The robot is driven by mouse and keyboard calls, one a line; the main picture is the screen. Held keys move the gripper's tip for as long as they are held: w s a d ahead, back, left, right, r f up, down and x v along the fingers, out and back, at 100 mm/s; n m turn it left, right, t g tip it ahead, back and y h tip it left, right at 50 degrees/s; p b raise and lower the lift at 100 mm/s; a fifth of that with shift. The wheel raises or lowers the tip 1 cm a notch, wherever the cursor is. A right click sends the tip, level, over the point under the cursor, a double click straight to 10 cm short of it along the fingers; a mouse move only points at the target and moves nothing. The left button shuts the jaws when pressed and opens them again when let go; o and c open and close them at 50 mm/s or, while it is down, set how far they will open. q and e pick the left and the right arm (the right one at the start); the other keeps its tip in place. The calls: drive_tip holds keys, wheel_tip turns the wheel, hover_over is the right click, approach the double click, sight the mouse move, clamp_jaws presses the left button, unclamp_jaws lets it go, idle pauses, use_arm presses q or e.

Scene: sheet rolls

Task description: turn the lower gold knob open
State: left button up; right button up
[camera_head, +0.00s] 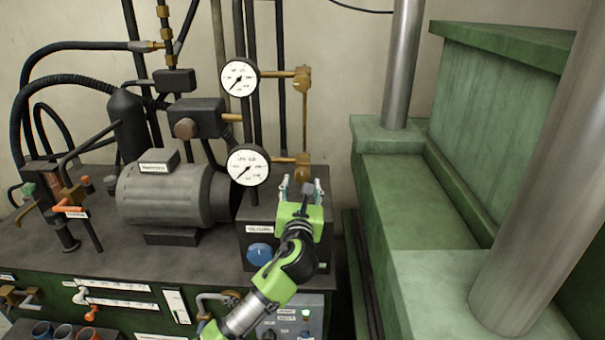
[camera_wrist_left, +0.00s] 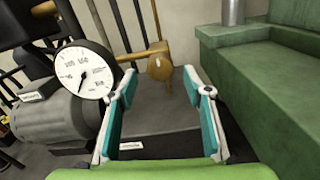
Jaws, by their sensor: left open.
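The lower gold knob (camera_head: 303,168) sits at the right end of a brass pipe, beside the lower gauge (camera_head: 248,165). In the left wrist view the knob (camera_wrist_left: 160,68) is round with a small pale mark on it. My left gripper (camera_head: 301,187) is open and empty, just below the knob in the head view. In the left wrist view its fingers (camera_wrist_left: 159,84) are spread wide, with the knob centred between and beyond the tips. I see no contact. My right gripper is not in view.
The upper gold knob (camera_head: 302,79) and upper gauge (camera_head: 239,77) are above, joined by a thin brass rod. A dark box with a blue dial (camera_head: 259,253) is below. A grey motor (camera_head: 168,190) stands left; a green press (camera_head: 415,200) stands right.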

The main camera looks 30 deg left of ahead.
sight(302, 178)
use_arm(q)
drive_tip(key=shift+p+x, duration=0.3)
drive_tip(key=shift+x, duration=2.1)
drive_tip(key=c, duration=1.1)
